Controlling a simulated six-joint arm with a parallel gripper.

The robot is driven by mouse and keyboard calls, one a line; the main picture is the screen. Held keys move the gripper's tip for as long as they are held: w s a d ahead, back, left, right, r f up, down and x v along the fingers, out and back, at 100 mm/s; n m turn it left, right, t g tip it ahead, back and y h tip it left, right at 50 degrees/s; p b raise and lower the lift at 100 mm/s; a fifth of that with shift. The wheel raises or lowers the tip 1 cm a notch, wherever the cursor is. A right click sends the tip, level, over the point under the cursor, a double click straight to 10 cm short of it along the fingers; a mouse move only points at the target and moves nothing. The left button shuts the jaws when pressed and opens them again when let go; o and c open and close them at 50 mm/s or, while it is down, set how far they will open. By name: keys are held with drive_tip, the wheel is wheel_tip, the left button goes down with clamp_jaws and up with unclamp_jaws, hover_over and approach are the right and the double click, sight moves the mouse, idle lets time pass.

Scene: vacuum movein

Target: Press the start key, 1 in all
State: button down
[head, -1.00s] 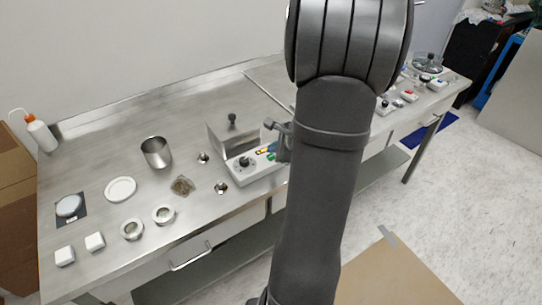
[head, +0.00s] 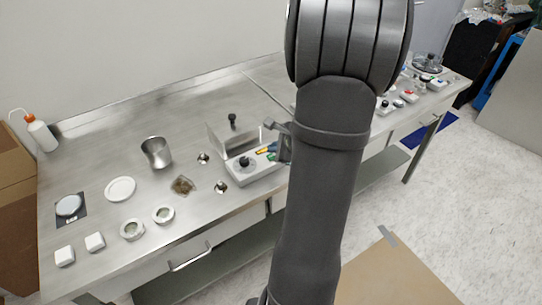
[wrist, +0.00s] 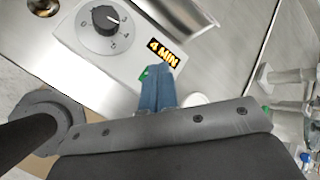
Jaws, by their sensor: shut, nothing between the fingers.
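The machine (head: 240,172) is a steel box with a pale control panel on the bench, left of my arm. In the wrist view its panel (wrist: 120,62) carries a black knob (wrist: 105,20) and a lit display (wrist: 163,52) reading "4 MIN". A green key (wrist: 144,74) shows just beside my fingertips and is partly covered by them. My gripper (wrist: 160,80) is shut and empty, its blue fingers together over the panel below the display. I cannot tell whether the tips touch the key. In the head view my arm hides most of the gripper.
A steel beaker (head: 156,152), a white dish (head: 120,189), small round pots (head: 132,229) and white blocks (head: 95,242) stand on the bench to the left. More small devices (head: 408,96) stand at the far right. A bottle (head: 41,133) is at the back left.

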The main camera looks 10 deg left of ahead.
drive_tip(key=shift+f, duration=0.1)
drive_tip(key=shift+f, duration=0.3)
drive_tip(key=shift+f, duration=0.4)
idle(0.6)
drive_tip(key=shift+r, duration=0.8)
drive_tip(key=shift+r, duration=2.5)
drive_tip(key=shift+r, duration=1.95)
